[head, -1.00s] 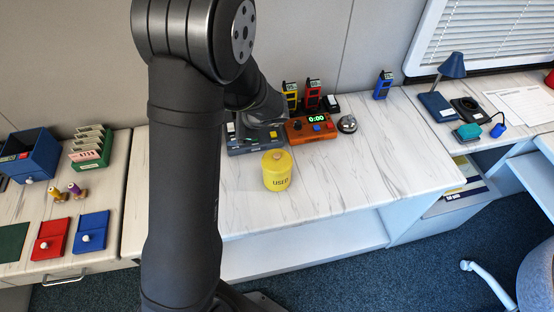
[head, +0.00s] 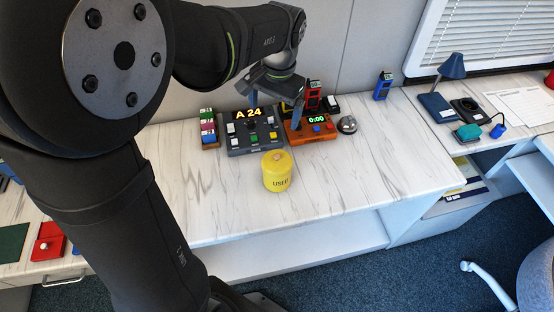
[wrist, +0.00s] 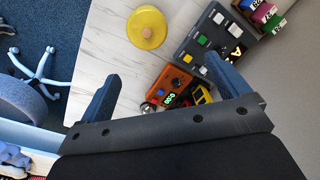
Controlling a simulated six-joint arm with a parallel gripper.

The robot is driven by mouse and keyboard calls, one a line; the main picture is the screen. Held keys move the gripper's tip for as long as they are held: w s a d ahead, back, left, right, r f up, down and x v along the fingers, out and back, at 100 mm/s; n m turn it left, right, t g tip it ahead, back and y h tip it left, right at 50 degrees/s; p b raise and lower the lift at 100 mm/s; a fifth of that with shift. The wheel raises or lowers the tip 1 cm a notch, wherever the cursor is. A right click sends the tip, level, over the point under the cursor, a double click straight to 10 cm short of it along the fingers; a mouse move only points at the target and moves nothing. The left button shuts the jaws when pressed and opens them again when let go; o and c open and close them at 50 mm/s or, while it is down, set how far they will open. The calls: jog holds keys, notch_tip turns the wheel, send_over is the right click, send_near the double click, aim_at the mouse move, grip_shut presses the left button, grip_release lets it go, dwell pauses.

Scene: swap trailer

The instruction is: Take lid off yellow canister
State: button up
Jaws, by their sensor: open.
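The yellow canister (head: 277,176) stands upright on the marble-pattern counter, with dark lettering on its side. Its yellow lid (head: 276,158) sits on top. In the wrist view the lid (wrist: 147,27) shows from above with a small knob at its middle, and it hides most of the canister body. My gripper (head: 272,105) is open and empty, above the counter behind the canister, over the grey and orange devices. In the wrist view its two fingers (wrist: 162,75) are spread wide and the canister lies beyond them, apart from both.
A grey device (head: 255,137) with a lit display and an orange timer box (head: 312,128) stand close behind the canister. A silver bell (head: 347,124) is to their right. Radios (head: 313,93) stand at the wall. The counter in front and to the right is clear.

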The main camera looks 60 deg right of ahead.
jog(key=s+r+g, duration=0.1)
jog(key=s, duration=0.1)
send_over(277, 156)
jog(key=f, duration=0.7)
jog(key=d+f, duration=0.1)
jog(key=f, duration=0.3)
jog(key=shift+s+f, duration=0.2)
jog(key=shift+f, duration=0.15)
jog(key=f, duration=0.2)
jog(key=a+f, duration=0.1)
jog(key=f, duration=0.1)
jog(key=shift+w+f, duration=0.1)
jog(key=shift+w, duration=0.15)
jog(key=shift+d+f, duration=0.1)
jog(key=shift+f, duration=0.4)
jog(key=c, duration=1.1)
jog(key=shift+c, duration=0.2)
